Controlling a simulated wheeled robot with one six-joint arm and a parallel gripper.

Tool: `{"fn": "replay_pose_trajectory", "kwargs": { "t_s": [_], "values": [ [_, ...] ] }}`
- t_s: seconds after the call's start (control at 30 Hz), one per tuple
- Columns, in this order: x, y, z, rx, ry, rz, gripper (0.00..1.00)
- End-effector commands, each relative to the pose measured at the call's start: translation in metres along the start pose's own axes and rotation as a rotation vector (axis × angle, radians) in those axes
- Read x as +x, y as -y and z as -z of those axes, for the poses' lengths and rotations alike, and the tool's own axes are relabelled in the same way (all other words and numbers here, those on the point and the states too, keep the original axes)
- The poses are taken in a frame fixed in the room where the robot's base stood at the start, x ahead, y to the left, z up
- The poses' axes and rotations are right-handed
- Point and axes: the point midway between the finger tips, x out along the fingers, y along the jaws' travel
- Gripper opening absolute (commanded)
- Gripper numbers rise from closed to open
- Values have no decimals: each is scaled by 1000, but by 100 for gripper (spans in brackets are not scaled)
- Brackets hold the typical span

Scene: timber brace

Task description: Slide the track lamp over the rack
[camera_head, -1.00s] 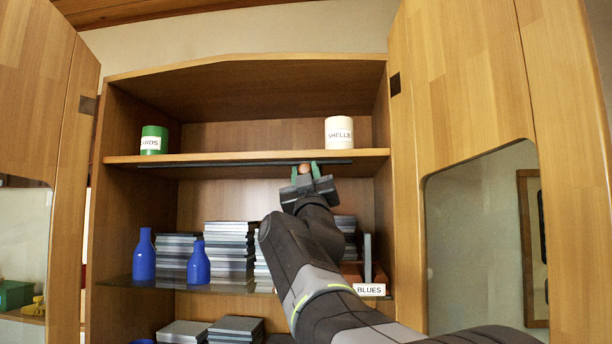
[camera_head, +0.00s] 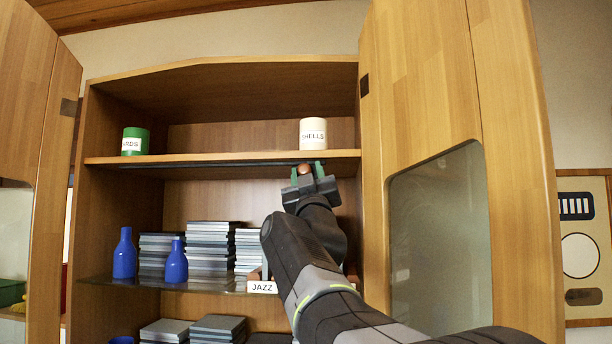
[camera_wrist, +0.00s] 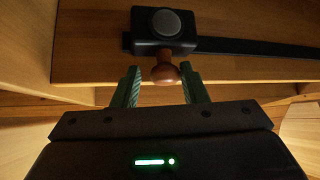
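The track lamp (camera_wrist: 164,30) is a black block with a round grey face, on a dark track under the upper shelf. A brown knob (camera_wrist: 164,68) hangs from it and also shows in the head view (camera_head: 305,169). My gripper (camera_wrist: 160,68) has its green fingers apart on both sides of the knob. There is a gap on the left in the wrist view; the right finger is close to or touching the knob. A rack with a JAZZ label (camera_head: 262,287) stands on the glass middle shelf, mostly hidden by my arm.
The track (camera_head: 215,164) runs left along the upper shelf. A white SHELLS cup (camera_head: 313,134) and a green cup (camera_head: 135,141) stand on it. Blue bottles (camera_head: 124,255) and stacked cases (camera_head: 207,247) stand below. An open cabinet door (camera_head: 440,150) is close right of my arm.

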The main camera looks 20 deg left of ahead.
Motion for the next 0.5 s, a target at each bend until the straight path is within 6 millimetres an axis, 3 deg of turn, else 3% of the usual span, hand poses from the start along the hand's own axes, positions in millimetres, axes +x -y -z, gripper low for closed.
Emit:
{"fn": "replay_pose_trajectory", "kwargs": {
  "t_s": [0.33, 0.5],
  "values": [
    [-1, 0, 0, 1, 0, 0, 39],
    [-18, 1, -1, 1, -1, 1, 39]
  ]
}}
